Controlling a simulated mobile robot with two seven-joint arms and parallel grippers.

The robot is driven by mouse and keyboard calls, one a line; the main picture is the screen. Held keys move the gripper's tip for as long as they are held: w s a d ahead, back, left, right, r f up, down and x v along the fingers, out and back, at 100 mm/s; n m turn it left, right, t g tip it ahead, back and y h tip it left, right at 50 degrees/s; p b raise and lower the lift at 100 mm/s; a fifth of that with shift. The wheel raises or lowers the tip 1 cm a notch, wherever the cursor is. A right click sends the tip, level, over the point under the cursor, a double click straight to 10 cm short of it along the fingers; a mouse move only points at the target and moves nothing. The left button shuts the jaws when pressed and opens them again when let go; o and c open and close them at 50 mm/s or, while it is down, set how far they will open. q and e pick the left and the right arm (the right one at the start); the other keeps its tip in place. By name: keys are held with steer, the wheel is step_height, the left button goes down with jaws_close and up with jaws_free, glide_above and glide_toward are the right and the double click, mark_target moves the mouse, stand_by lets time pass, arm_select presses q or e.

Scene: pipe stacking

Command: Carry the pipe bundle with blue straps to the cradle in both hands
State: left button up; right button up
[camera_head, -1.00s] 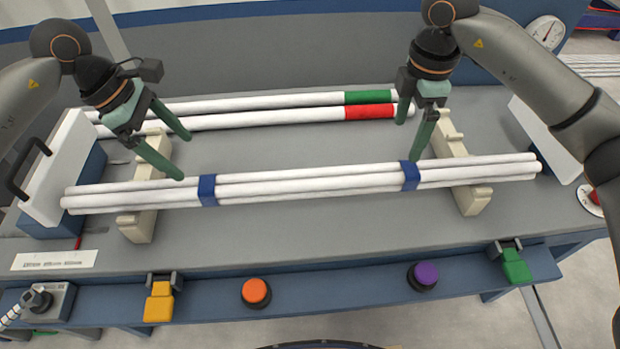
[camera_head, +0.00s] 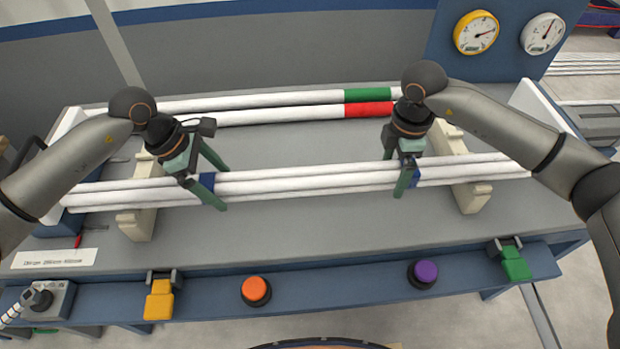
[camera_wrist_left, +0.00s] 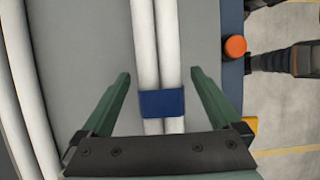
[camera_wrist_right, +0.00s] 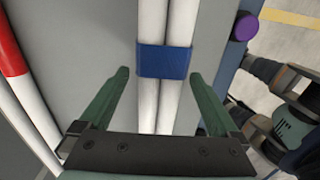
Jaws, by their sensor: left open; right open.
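The white pipe bundle (camera_head: 310,182) lies level across two cream cradle blocks, the left block (camera_head: 137,224) and the right block (camera_head: 473,199). Its left blue strap (camera_head: 207,181) and right blue strap (camera_head: 429,172) are partly covered by my grippers in the head view. My left gripper (camera_head: 222,188) is open over the bundle by the left strap; the left wrist view shows that strap (camera_wrist_left: 162,103) between its fingers. My right gripper (camera_head: 394,174) is open over the bundle near the right strap; the right wrist view shows that strap (camera_wrist_right: 163,61) just beyond the fingertips.
Behind lie two more white pipes, one with a green band (camera_head: 367,95) and one with a red band (camera_head: 370,109). The front rail (camera_head: 330,284) carries an orange button (camera_head: 256,291), a purple button (camera_head: 422,274) and yellow and green clamps. Gauges stand at the back right.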

arm_select(q)
steer(key=shift+d+f, duration=0.15)
steer(key=shift+f, duration=0.1)
arm_select(e)
steer(key=shift+f, duration=0.3)
arm_select(q)
steer(key=shift+c, duration=0.3)
arm_select(e)
steer(key=shift+c, duration=0.3)
arm_select(q)
jaws_close()
arm_select(e)
jaws_close()
arm_select(q)
steer(key=shift+r, duration=0.1)
arm_select(e)
steer(key=shift+r, duration=0.15)
